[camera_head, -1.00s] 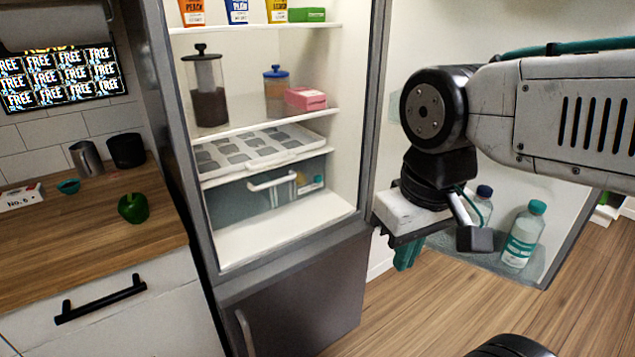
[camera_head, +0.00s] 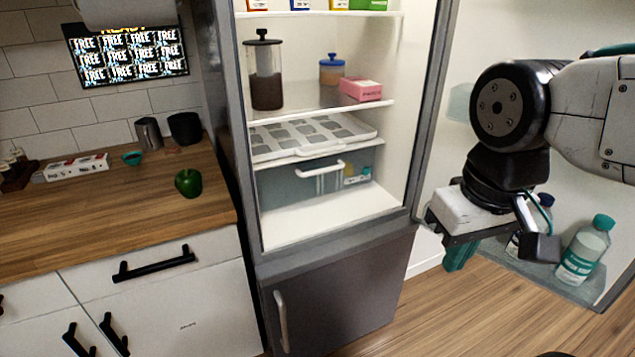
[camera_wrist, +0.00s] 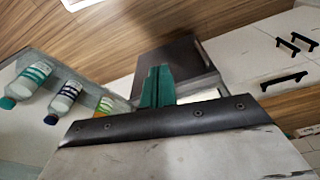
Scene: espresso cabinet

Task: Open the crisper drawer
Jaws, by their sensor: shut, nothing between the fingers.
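The crisper drawer (camera_head: 290,183) is a grey translucent bin with a white bar handle (camera_head: 319,170). My gripper (camera_head: 457,254) has teal fingers that are shut and empty. It is outside the fridge, to the right of the drawer and lower in the picture, in front of the open door. In the wrist view the teal fingers (camera_wrist: 157,86) point toward the dark lower fridge front (camera_wrist: 172,62). The drawer cannot be made out there.
The open fridge door (camera_head: 455,150) holds bottles (camera_head: 586,250) behind my gripper. The fridge's right side edge (camera_head: 434,110) stands between my gripper and the interior. A counter (camera_head: 110,215) with a green pepper (camera_head: 188,182) is at left. White floor space inside the fridge below the drawer is clear.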

